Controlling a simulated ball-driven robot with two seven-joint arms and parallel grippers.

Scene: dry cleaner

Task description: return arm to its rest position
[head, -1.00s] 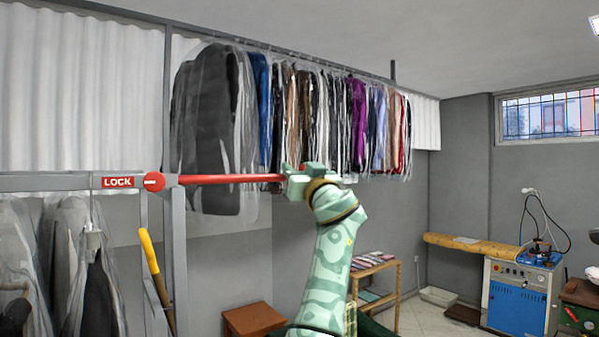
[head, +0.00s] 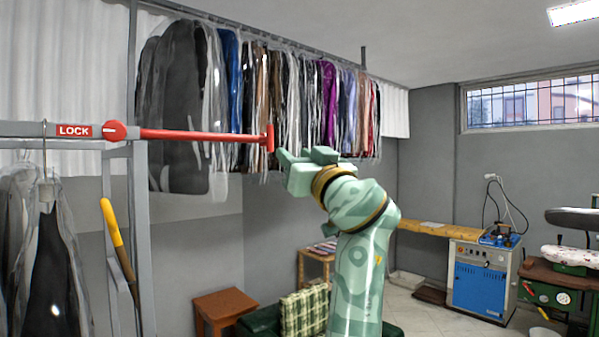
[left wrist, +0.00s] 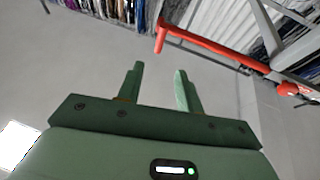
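My left gripper (head: 301,156) is mint green and raised in front of the clothes rail, near the middle of the head view. In the left wrist view its two fingers (left wrist: 158,80) stand apart with nothing between them. A red lever (head: 200,135) with a T-shaped end handle (head: 270,138) reaches right from its round red pivot beside the LOCK label (head: 75,130). The gripper is just right of and a little below the handle, apart from it. The red lever also shows in the left wrist view (left wrist: 210,45), right of the fingers. My right gripper is out of view.
Bagged clothes (head: 290,95) hang from a high rail behind the arm. A grey metal frame (head: 142,240) with a yellow-handled tool (head: 112,222) stands at left. A wooden stool (head: 224,304) and a checked cushion (head: 303,312) are low by the arm.

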